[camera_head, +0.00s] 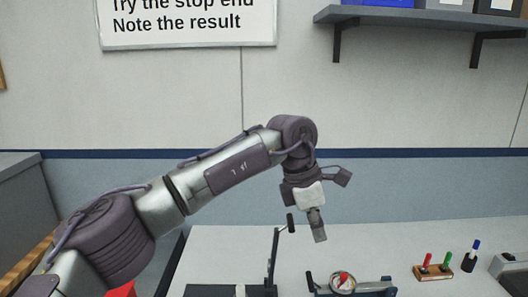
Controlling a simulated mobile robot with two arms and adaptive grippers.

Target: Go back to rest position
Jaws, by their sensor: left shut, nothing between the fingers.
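My left arm comes in from the lower left and reaches over the white table. My left gripper (319,232) hangs from its end, pointing down, with its fingers closed together and nothing held. It is in the air above the table, apart from the things on it. My right gripper does not show.
On the white table (450,237) stand a dark stand with an upright lever (273,258), a fixture holding a round metal part (343,282), a wooden block with red and green pegs (433,271) and a blue-topped marker (471,257). A grey shelf (420,18) hangs above.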

